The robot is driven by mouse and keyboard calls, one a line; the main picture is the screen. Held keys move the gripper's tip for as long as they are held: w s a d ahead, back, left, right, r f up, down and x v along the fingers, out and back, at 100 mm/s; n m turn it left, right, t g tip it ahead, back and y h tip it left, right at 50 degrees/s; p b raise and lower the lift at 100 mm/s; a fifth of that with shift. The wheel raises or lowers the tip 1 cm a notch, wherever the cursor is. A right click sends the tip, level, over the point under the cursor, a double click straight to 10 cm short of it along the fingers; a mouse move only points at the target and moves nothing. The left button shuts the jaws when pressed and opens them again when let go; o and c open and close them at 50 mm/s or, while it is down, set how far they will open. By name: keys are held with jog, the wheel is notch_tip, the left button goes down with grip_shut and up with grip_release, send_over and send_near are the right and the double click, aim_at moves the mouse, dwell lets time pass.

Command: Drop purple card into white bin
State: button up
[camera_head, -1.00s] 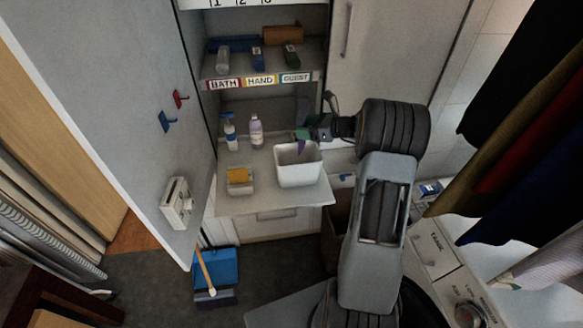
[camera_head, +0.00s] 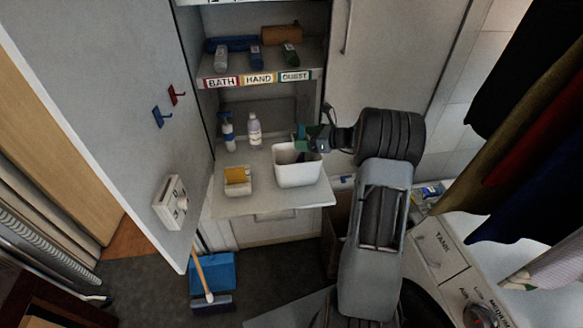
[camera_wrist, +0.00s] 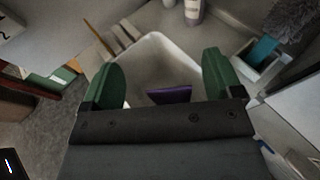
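The white bin (camera_head: 298,176) stands on the pull-out shelf, and its open mouth fills the middle of the wrist view (camera_wrist: 152,58). My gripper (camera_head: 308,140) is just above the bin's mouth. Its green fingers are spread wide apart in the wrist view (camera_wrist: 162,82), with nothing held between them. The purple card (camera_wrist: 170,94) shows in the wrist view inside the bin, below and between the fingers, partly hidden by the gripper's dark body. The card does not show in the head view.
A small container with a yellow item (camera_head: 237,181) stands left of the bin on the shelf (camera_head: 262,206). A spray bottle (camera_head: 228,131) and a white bottle (camera_head: 254,130) stand behind. The cabinet door (camera_head: 120,100) is open at left.

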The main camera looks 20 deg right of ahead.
jog(key=shift+o, duration=1.2)
jog(key=shift+d, duration=0.1)
jog(key=b+v, duration=0.2)
jog(key=v, duration=1.1)
jog(key=shift+s+b, duration=0.35)
jog(key=shift+d+r, duration=0.15)
